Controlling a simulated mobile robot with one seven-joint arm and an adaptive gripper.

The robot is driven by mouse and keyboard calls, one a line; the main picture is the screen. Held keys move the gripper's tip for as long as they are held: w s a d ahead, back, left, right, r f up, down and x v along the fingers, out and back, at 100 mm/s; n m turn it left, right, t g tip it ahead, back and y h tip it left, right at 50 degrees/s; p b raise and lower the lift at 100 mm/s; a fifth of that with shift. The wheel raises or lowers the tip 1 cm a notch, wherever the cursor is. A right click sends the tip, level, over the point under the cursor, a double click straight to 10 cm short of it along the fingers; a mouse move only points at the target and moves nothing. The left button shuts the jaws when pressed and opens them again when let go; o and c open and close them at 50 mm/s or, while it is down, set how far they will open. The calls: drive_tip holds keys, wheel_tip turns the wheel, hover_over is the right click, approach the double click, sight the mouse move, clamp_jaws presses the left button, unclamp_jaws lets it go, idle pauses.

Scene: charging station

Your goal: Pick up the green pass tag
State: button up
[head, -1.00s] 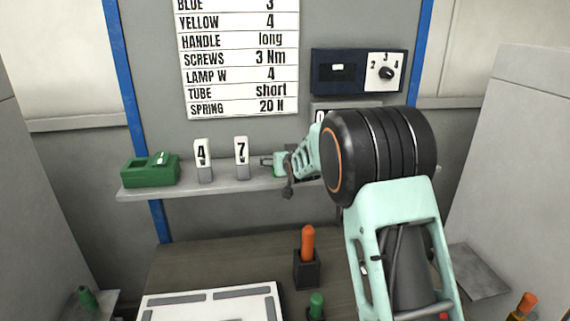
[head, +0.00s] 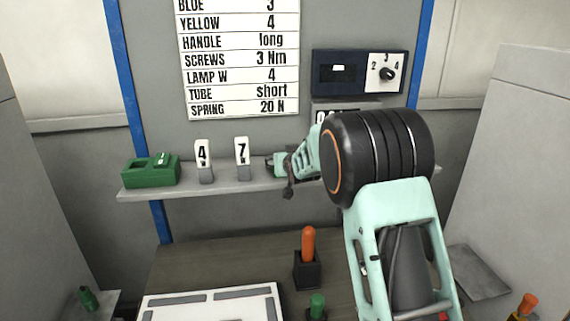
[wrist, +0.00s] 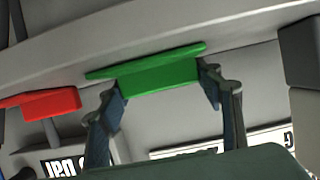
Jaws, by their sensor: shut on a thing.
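The green pass tag (wrist: 160,74) is a flat green piece across the upper middle of the wrist view. The two fingers of my gripper (wrist: 162,84) stand at its left and right ends, shut on it. In the head view my gripper (head: 275,164) is at the shelf, just right of the white card marked 7. There the tag is mostly hidden by the gripper and too small to make out clearly.
A red tag (wrist: 42,104) is close to the left finger in the wrist view. On the shelf (head: 225,188) stand a green box (head: 150,177), a card marked 4 (head: 203,153) and a card marked 7 (head: 242,151). An orange handle (head: 308,244) stands upright on the bench below.

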drive_tip(key=shift+r, duration=0.6)
drive_tip(key=s+d+r+b, duration=0.3)
drive_tip(key=s+r+b, duration=0.1)
drive_tip(key=s+r, duration=0.7)
drive_tip(key=shift+a+b+v, duration=0.25)
drive_tip(key=shift+b+v, duration=0.15)
drive_tip(key=shift+v, duration=0.9)
